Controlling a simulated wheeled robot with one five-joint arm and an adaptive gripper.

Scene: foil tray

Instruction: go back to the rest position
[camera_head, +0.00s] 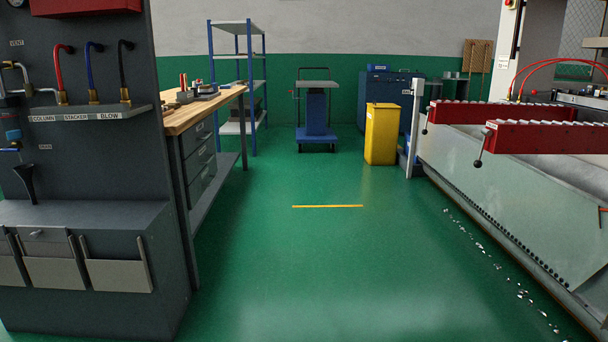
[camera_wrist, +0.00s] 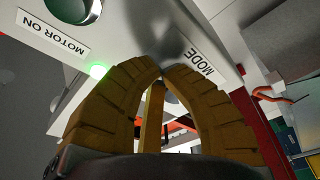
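My gripper (camera_wrist: 162,72) shows only in the wrist view. Its two ribbed tan fingers curve together and their tips meet, with nothing clearly held between them. It is at a pale control panel (camera_wrist: 130,45) marked MOTOR ON and MODE. A dark blurred shape, perhaps a knob, lies just beyond the tips. A lit green lamp (camera_wrist: 97,71) is beside the left finger, and a round green button (camera_wrist: 75,8) is at the upper left. My arm and gripper do not show in the head view.
A grey panel stand (camera_head: 85,225) and wooden workbench (camera_head: 205,108) line the left. A machine with red bars (camera_head: 545,137) and a grey trough (camera_head: 510,200) lines the right. The green floor between is clear. A yellow bin (camera_head: 382,134) and cart (camera_head: 317,115) stand farther back.

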